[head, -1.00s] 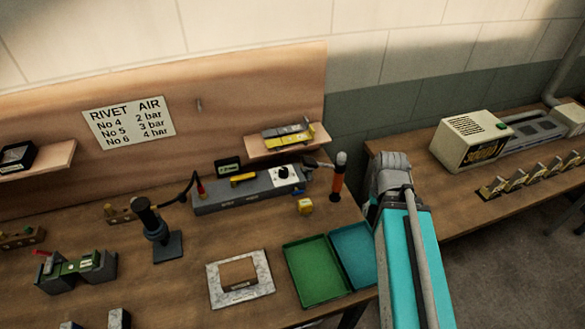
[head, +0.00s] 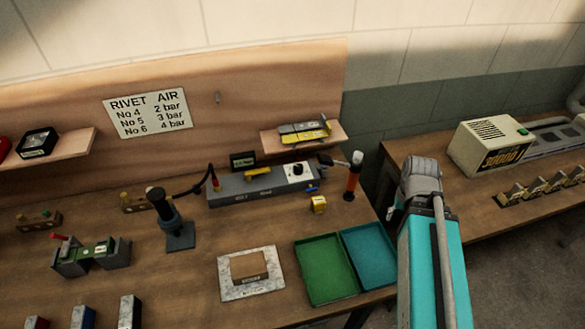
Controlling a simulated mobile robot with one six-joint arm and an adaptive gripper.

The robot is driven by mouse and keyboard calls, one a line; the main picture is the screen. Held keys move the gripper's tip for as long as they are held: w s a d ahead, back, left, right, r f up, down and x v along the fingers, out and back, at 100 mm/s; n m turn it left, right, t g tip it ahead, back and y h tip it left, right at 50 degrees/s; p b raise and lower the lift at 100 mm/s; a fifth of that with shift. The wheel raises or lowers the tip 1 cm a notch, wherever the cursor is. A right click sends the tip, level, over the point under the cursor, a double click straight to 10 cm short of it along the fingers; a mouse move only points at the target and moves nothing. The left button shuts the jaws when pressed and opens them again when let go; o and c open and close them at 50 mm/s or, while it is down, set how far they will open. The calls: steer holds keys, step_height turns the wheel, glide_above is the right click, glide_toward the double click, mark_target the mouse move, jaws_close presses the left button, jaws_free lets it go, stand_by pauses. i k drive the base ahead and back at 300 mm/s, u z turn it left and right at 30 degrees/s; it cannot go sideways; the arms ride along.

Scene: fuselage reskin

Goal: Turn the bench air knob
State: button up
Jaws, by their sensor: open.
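The bench air knob (head: 297,169) is a small black knob on a white plate. It sits at the right end of a long grey air unit (head: 240,190) on the wooden bench, against the back board. A small dark display (head: 243,160) stands behind the unit, its reading too small to make out. My turquoise arm rises at the right, its grey joint to the right of the knob and well apart from it.
A rivet air sign (head: 148,110) hangs on the board. A shelf (head: 335,134) with yellow and grey tools overhangs behind the knob. A yellow block (head: 318,204), green tray (head: 325,270) and teal tray (head: 369,255) lie in front.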

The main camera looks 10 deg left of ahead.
mark_target(298, 168)
steer(key=u, duration=0.05)
steer(key=k, duration=1.05)
steer(key=u, duration=1.3)
steer(key=i, duration=1)
steer(key=u, duration=0.05)
